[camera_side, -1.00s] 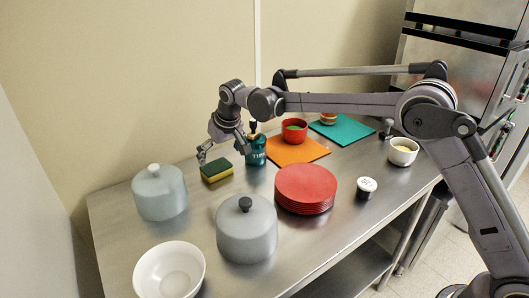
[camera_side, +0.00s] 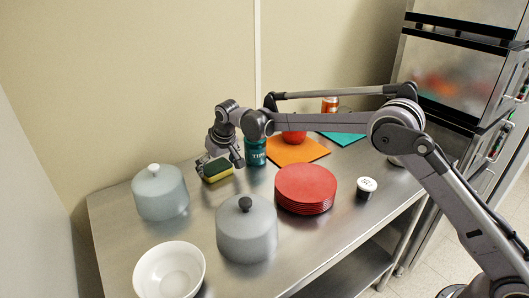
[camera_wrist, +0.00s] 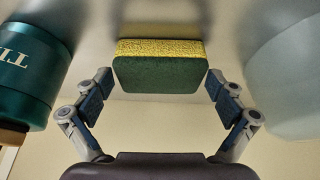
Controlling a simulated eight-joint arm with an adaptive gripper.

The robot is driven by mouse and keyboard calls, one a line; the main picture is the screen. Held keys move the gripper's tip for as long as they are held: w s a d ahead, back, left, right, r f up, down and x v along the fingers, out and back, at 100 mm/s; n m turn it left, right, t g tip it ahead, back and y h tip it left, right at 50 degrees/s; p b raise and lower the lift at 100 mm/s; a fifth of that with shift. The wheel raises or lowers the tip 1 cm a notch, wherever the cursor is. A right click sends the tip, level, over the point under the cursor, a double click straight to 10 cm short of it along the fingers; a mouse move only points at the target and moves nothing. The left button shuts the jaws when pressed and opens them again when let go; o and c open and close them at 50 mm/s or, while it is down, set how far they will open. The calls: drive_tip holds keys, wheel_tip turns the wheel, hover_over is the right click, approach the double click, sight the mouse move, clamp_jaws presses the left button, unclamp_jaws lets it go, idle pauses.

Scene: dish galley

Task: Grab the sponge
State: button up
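The sponge (camera_side: 217,174), yellow with a dark green side, rests on the steel counter near the back wall. In the wrist view the sponge (camera_wrist: 160,72) lies ahead between the fingertips, its green face toward the camera. My gripper (camera_side: 220,164) is low at the sponge in the side view and partly covers it. In the wrist view my gripper (camera_wrist: 160,80) is open, with one finger off each end of the sponge. The fingertips are close to its ends; small gaps seem to show.
A teal tip jar (camera_side: 256,152) stands close to the sponge's right. A grey lidded pot (camera_side: 160,195) is to its left, another (camera_side: 246,232) in front. Red plates (camera_side: 305,187), a small white-lidded jar (camera_side: 366,188) and an orange board (camera_side: 300,150) are further right. A white bowl (camera_side: 170,270) is at front left.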

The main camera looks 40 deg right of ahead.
drive_tip(key=shift+c, duration=1.2)
